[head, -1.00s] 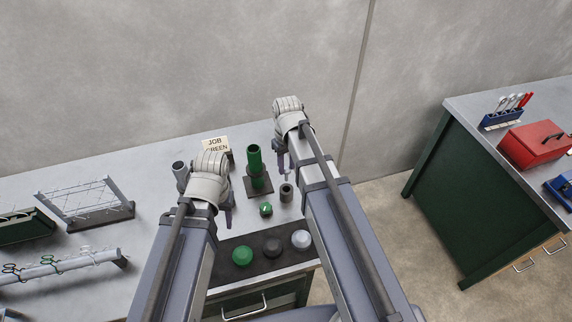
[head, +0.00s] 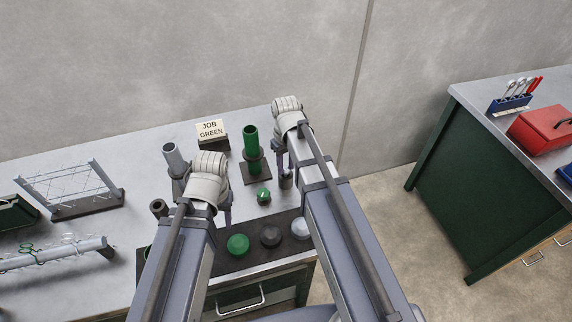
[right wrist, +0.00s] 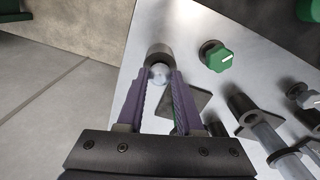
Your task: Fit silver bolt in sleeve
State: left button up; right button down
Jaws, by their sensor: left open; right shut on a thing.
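The dark grey hollow sleeve (head: 286,183) stands on the bench, right of the green knob; it also shows in the right wrist view (right wrist: 157,51) just beyond my fingertips. My right gripper (head: 281,166) is shut on the silver bolt (right wrist: 160,74), whose pale rounded end shows between the fingertips. The bolt is at the sleeve's near side; I cannot tell whether any of it is inside. My left gripper (head: 228,218) is open over the bench, left of the green knob; its fingers are partly hidden by my wrist.
A green tube (head: 251,141) stands on a dark base, near a JOB GREEN sign (head: 211,130). A green knob (head: 263,197) sits between my grippers. A grey tube (head: 174,157) and a wire rack (head: 70,187) are at left. A dark strip with green, black and silver round pieces (head: 269,236) lies in front.

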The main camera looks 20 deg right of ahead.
pick_arm(q)
jog(key=shift+f+b, duration=0.3)
jog(key=shift+f, duration=0.35)
pick_arm(e)
jog(key=shift+f, duration=0.7)
jog(key=shift+c, duration=2.4)
grip_release()
pick_arm(q)
jog(key=shift+r, duration=0.1)
pick_arm(e)
jog(key=shift+r, duration=0.15)
notch_tip(320, 180, up, 8)
jog(key=p, duration=0.8)
pick_arm(q)
notch_tip(320, 180, up, 8)
jog(key=shift+f, duration=0.2)
pick_arm(e)
jog(key=shift+f, duration=0.2)
pick_arm(q)
notch_tip(320, 180, down, 3)
jog(key=b, duration=0.3)
pick_arm(e)
jog(key=s+a+f+h, duration=0.1)
jog(key=s+a+f, duration=0.1)
jog(key=s+a, duration=0.8)
jog(key=s, duration=0.4)
jog(key=shift+a+f, duration=0.25)
jog(key=shift+f, duration=0.15)
